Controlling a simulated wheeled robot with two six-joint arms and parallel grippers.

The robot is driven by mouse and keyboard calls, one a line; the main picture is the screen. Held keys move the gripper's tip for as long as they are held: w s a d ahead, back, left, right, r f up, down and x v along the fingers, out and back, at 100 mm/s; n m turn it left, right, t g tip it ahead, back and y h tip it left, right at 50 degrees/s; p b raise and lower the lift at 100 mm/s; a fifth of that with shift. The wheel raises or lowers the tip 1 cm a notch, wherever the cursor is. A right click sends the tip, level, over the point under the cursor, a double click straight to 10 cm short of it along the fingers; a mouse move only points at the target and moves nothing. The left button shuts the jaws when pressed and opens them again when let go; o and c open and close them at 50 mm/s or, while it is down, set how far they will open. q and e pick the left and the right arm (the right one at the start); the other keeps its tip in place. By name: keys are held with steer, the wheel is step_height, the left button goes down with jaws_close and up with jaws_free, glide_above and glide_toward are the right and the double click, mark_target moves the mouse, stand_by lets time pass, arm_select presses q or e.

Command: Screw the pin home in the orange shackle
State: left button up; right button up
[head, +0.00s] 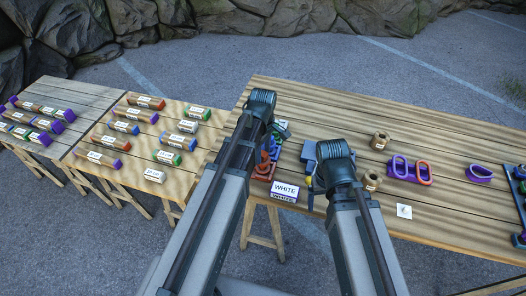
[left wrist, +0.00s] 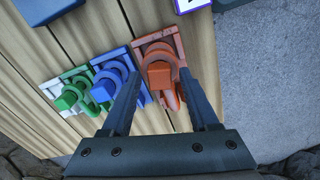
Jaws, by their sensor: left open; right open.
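The orange shackle (left wrist: 160,65) sits on an orange base in the left wrist view. It is at the end of a row beside the blue (left wrist: 110,80) and green (left wrist: 78,92) ones. My left gripper (left wrist: 160,78) is open; its fingers point at the orange shackle, one to each side in the picture. I cannot tell whether they touch it or how far in the pin is. In the head view the orange shackle (head: 264,168) is partly hidden by my left arm. My right gripper (head: 318,186) is open, largely behind its own wrist, to the right of the row.
A WHITE sign (head: 285,190) stands at the table's front edge. A dark blue block (head: 308,152) is beside the right wrist. Brown spools (head: 380,140), a purple holder with loops (head: 410,171) and a purple piece (head: 480,173) lie right.

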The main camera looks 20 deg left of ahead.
arm_select(q)
steer(key=shift+r+p, duration=2.25)
steer(key=shift+r, duration=0.05)
steer(key=shift+f, duration=0.1)
steer(key=n, duration=0.9)
steer(key=shift+n, duration=0.3)
steer(key=n, duration=0.8)
